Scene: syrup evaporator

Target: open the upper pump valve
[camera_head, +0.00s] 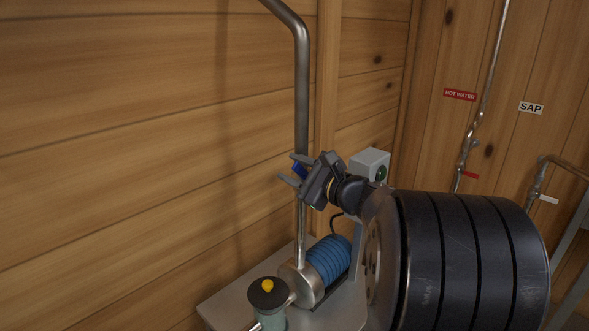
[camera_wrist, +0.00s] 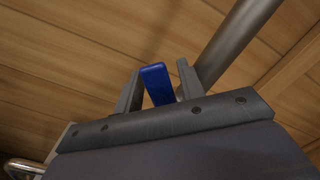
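The upper pump valve shows as a blue lever handle (camera_wrist: 157,84) on the vertical steel pipe (camera_head: 302,105). In the head view only a small part of the handle (camera_head: 299,169) shows, behind my gripper (camera_head: 288,168). In the wrist view the handle stands between the two fingers of my gripper (camera_wrist: 158,78), with a narrow gap at the right finger. The fingers are apart and reach past the pipe's left side. I cannot tell whether the left finger touches the handle. The valve body is hidden.
A pump with a blue ribbed motor (camera_head: 329,261) sits on a grey bench (camera_head: 228,305) below. A canister with a yellow knob (camera_head: 267,286) stands in front. A grey switch box (camera_head: 371,163) is behind my gripper. The plank wall (camera_head: 130,150) is close on the left.

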